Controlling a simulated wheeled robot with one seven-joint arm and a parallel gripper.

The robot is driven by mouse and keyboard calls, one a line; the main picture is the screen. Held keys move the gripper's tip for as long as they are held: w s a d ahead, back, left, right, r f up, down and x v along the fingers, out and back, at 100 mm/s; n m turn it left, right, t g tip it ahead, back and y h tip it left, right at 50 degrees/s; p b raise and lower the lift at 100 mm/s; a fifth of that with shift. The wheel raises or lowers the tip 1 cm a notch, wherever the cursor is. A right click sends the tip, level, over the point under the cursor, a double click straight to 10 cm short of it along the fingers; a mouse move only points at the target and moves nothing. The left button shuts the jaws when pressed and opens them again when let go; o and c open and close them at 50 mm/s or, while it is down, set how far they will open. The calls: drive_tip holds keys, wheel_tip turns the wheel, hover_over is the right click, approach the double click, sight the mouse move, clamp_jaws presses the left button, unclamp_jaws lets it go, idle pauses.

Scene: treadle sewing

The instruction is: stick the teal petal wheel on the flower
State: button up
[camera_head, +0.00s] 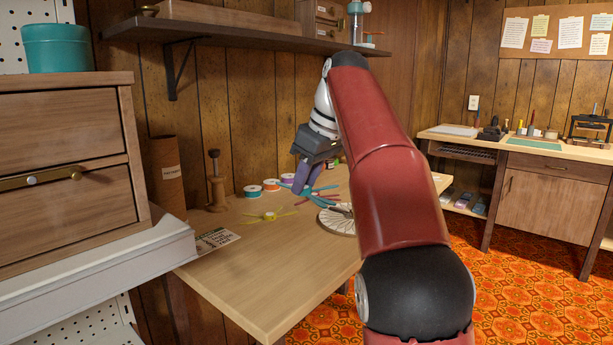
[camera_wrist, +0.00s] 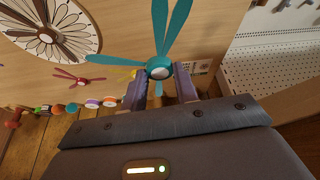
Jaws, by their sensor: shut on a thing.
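In the head view my gripper (camera_head: 299,190) holds the teal petal wheel (camera_head: 308,190) above the table. The flower appears to be the round cream disc with dark petal shapes (camera_wrist: 78,27), at the upper left of the wrist view, apart from the wheel. In the head view this disc (camera_head: 337,224) is partly hidden by my arm.
A yellow petal wheel (camera_head: 268,216) and a red petal wheel (camera_wrist: 79,79) lie on the wooden table (camera_head: 262,268). Several coloured spools (camera_head: 271,185) stand along the back, beside a wooden spool stand (camera_head: 216,190). A printed card (camera_head: 214,240) lies left. The table's front is clear.

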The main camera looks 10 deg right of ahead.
wheel_tip(320, 180, down, 7)
drive_tip(key=b, duration=0.4)
drive_tip(key=shift+b, duration=0.35)
drive_tip(key=shift+r, duration=0.1)
